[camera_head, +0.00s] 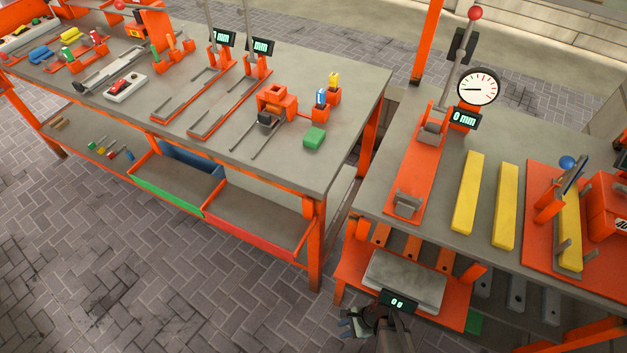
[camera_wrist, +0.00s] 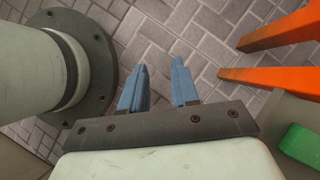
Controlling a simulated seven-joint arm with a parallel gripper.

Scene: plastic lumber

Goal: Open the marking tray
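No label picks out the marking tray, so I cannot tell which one it is. Under the left bench are a green-fronted tray (camera_head: 165,198) and a red-fronted tray (camera_head: 262,238), side by side; their inner floors show from above. A small pale tray (camera_head: 125,89) with a red item lies on the bench top. My gripper (camera_head: 350,323) is low at the bottom of the head view, in front of the right bench and to the right of the under-bench trays. In the wrist view my gripper (camera_wrist: 160,88) has its blue fingers apart, with only floor between them.
A scale (camera_head: 403,282) reading 0 g stands close beside my gripper. The right bench (camera_head: 385,185) bears a dial gauge (camera_head: 478,88) and yellow boards (camera_head: 468,192). Orange legs (camera_wrist: 275,78) and a green block (camera_wrist: 301,144) are near in the wrist view. The brick floor (camera_head: 130,270) is clear.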

